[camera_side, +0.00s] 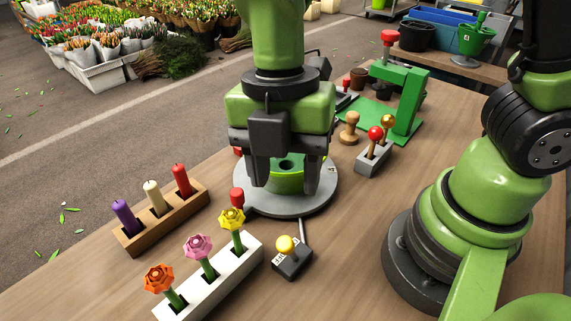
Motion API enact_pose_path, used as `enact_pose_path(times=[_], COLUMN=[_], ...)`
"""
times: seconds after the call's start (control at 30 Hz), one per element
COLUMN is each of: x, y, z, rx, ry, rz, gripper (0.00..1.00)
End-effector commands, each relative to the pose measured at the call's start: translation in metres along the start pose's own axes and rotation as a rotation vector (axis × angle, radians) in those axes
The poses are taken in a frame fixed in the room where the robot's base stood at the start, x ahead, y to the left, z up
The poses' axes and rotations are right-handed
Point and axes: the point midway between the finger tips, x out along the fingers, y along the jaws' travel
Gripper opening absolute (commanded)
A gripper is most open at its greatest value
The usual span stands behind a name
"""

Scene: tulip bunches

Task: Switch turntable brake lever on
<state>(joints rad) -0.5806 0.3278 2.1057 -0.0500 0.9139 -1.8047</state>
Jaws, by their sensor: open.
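The grey round turntable (312,206) sits mid-table with a green round piece (287,182) on it. A small black box in front of it carries a lever with a yellow ball knob (285,244); a thin grey rod or cable joins the box to the turntable. White marks show on the box, too small to read, so I cannot tell the lever's setting. A red knob (237,196) stands at the turntable's left edge. My gripper (286,178) points down over the turntable, open, its fingers on either side of the green piece; contact is unclear.
A wooden block (201,202) with three candles and a white block (243,263) with three flowers stand at the left front. A grey two-lever box (374,160), a wooden stamp (349,130) and a green frame (408,100) stand behind right.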

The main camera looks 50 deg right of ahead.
Motion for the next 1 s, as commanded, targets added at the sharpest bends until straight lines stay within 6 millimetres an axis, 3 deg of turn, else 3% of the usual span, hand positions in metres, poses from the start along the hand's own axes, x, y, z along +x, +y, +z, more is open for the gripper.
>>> enact_pose_path(times=[0.17, 0.4, 0.63, 0.83, 1.0], x=[-0.022, -0.088, -0.121, -0.128, -0.126], y=[-0.004, -0.039, -0.086, -0.106, -0.1], z=[0.012, 0.051, 0.073, 0.077, 0.077], rx=[0.217, 1.064, 1.819, 2.135, 2.248], ry=[0.023, 0.196, 0.504, 0.702, 0.728], rz=[0.078, 0.34, 0.537, 0.603, 0.524], gripper=[0.5, 0.5, 0.5, 0.5, 0.5])
